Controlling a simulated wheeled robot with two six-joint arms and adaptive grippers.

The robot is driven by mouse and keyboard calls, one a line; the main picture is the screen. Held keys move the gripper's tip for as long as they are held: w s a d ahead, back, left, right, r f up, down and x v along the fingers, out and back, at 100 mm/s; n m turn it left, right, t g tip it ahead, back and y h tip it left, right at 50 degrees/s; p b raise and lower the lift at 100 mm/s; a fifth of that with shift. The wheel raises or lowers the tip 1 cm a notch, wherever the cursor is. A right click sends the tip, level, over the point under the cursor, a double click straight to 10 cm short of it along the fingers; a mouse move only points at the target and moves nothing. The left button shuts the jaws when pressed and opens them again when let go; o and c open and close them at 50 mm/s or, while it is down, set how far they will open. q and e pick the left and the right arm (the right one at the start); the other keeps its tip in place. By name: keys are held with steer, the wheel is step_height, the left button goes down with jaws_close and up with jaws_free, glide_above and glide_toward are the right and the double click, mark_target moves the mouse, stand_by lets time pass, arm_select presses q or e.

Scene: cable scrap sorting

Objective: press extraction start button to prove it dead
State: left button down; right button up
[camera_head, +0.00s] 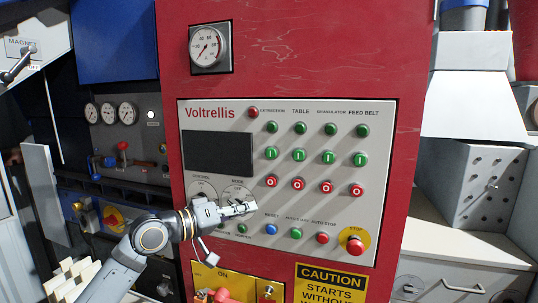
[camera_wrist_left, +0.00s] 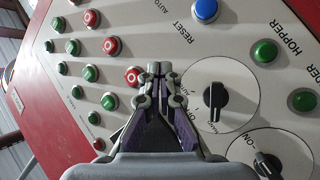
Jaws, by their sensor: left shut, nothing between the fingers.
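The extraction start button (camera_head: 271,153) is the leftmost green "I" button in its row on the Voltrellis panel (camera_head: 218,167). The green extraction lamp (camera_head: 271,127) sits above it and a red "O" button (camera_head: 271,181) below. My left gripper (camera_head: 252,207) is shut and empty, in front of the panel by the mode knob, below and left of that button. In the left wrist view the shut fingertips (camera_wrist_left: 160,68) point toward the panel. My right gripper is not in view.
A red emergency stop (camera_head: 355,246) on a yellow ring is at the panel's lower right. A blue reset button (camera_head: 271,230) lies just below my gripper. Rotary knobs (camera_wrist_left: 214,104) stand out beside the fingers. A yellow isolator plate (camera_head: 246,279) is beneath the panel.

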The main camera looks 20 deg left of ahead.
mark_target(271, 153)
arm_select(q)
steer(key=s+d+r+h, duration=0.1)
steer(key=s+r, duration=0.2)
steer(key=r, duration=0.3)
steer(key=s+d+r+m+g+h, duration=0.1)
steer(key=s+d+r+h, duration=0.1)
steer(key=s+r, duration=0.2)
step_height(271, 153, up, 3)
steer(key=shift+s+d+f+m+h, duration=0.1)
steer(key=shift+s+d+m+h, duration=0.05)
steer(key=shift+d+m+h, duration=0.15)
steer(key=shift+p, duration=0.3)
steer(key=shift+w+p, duration=3.85)
steer(key=shift+w, duration=0.6)
steer(key=shift+w+d, duration=0.1)
steer(key=shift+w, duration=0.35)
